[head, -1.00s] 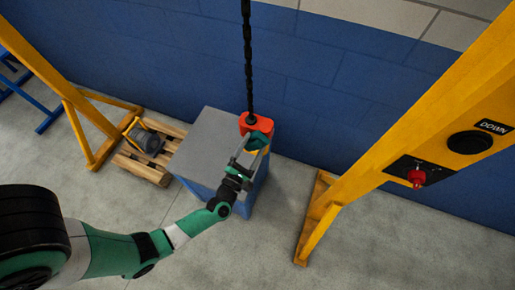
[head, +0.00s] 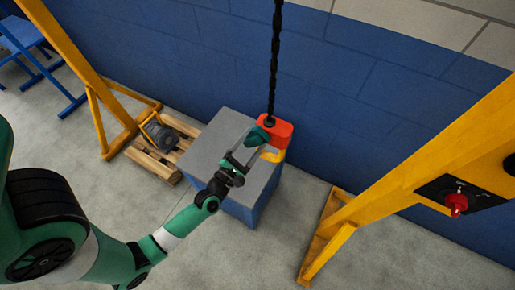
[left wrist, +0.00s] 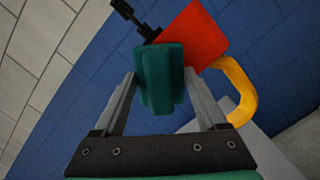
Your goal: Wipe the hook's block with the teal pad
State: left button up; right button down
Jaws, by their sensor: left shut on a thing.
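The hook's block (head: 282,133) is red-orange and hangs on a black chain (head: 275,60) over the right part of a grey-topped cabinet. Its yellow hook (head: 273,156) shows below it, and in the left wrist view the hook (left wrist: 241,92) curves down at the right of the red block (left wrist: 192,36). My left gripper (head: 245,148) is shut on the teal pad (head: 257,136), which is at the block's left side. In the left wrist view the pad (left wrist: 160,77) sits between the fingers and overlaps the block; I cannot tell whether they touch. My right gripper is not in view.
The grey-topped blue cabinet (head: 222,140) stands below the block. A wooden pallet (head: 160,163) with a motor-like part (head: 160,135) is at its left. Yellow gantry legs (head: 410,180) flank the scene; the right one carries a red knob (head: 456,204). A blue wall is behind.

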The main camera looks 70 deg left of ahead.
pick_arm(q)
jog(key=shift+s+a, duration=0.2)
jog(key=shift+a, duration=0.05)
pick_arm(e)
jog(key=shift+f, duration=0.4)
pick_arm(q)
jog(key=shift+s+d+r, duration=0.1)
jog(key=shift+s+d, duration=0.25)
jog(key=shift+s, duration=0.1)
jog(key=shift+r+p+v, duration=0.15)
jog(key=shift+p+v, duration=0.15)
jog(key=shift+v, duration=0.85)
jog(key=shift+r+p+v, duration=0.1)
jog(key=shift+p+v, duration=0.15)
jog(key=shift+v, duration=0.95)
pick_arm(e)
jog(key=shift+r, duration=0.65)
pick_arm(q)
jog(key=shift+w+d, duration=0.1)
jog(key=shift+d, duration=0.1)
jog(key=p+v, duration=0.1)
jog(key=v, duration=0.2)
jog(key=shift+d+r, duration=0.1)
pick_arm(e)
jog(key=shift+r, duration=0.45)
